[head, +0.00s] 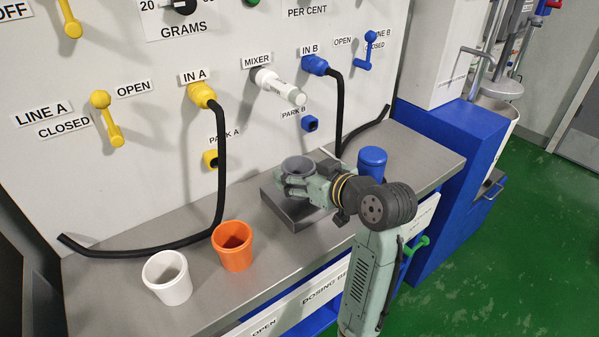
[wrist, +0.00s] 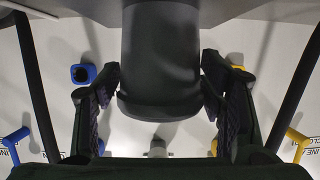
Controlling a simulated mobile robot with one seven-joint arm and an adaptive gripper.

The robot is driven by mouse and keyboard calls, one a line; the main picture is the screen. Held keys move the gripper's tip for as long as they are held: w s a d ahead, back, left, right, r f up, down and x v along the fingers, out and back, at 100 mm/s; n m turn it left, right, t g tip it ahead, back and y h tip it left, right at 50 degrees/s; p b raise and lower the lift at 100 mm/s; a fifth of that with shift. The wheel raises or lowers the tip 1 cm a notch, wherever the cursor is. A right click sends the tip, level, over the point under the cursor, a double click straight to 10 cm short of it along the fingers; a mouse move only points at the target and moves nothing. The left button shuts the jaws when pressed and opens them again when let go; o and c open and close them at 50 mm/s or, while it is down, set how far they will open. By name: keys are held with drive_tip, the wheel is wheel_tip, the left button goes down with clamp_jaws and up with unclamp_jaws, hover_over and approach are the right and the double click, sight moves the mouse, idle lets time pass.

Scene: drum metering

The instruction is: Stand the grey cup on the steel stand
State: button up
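The grey cup (head: 297,163) is upright over the steel stand (head: 292,207), a low square block on the bench. My gripper (head: 312,183) has its fingers on both sides of the cup, below its rim. In the wrist view, which is upside down, the dark cup (wrist: 160,60) fills the gap between the finger pads, which appear to touch it. The cup's base is hidden by my gripper in the head view, so I cannot tell whether it rests on the stand or hangs just above it.
An orange cup (head: 232,246) and a white cup (head: 168,278) stand on the bench at left. Black hoses (head: 220,160) run from the panel onto the bench. The white mixer spout (head: 280,87) juts out above the stand.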

drive_tip(key=shift+o, duration=0.6)
drive_tip(key=shift+r, duration=0.2)
drive_tip(key=shift+s+d+r, duration=0.1)
drive_tip(key=shift+s+d, duration=0.1)
drive_tip(key=b+v, duration=0.1)
drive_tip(key=v, duration=1)
drive_tip(key=shift+s, duration=0.2)
